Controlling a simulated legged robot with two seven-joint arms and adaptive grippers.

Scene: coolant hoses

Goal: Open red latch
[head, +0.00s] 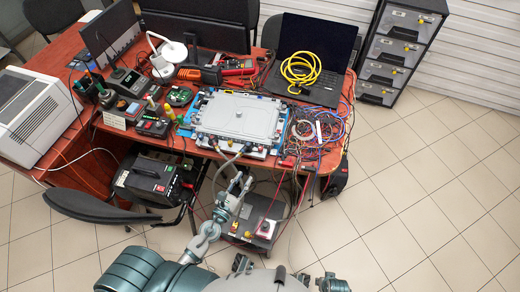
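A pale grey flat unit (235,117) in a blue frame sits at the front of the red table, with small fittings around its edges. A grey hose (234,160) hangs from its front edge. My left gripper (241,177) is just below that front edge, close to the hose. At this size I cannot tell whether it touches the hose, or whether its fingers are open or shut. I cannot make out a red latch for certain; small red spots show along the table front. I cannot identify my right gripper in the head view.
Tangled coloured wires (316,128) lie right of the unit. A laptop (313,60) with a yellow cable coil (301,69) stands behind them. Tools and small devices crowd the left. A grey box (258,218) with cables stands under the table. The tiled floor at right is clear.

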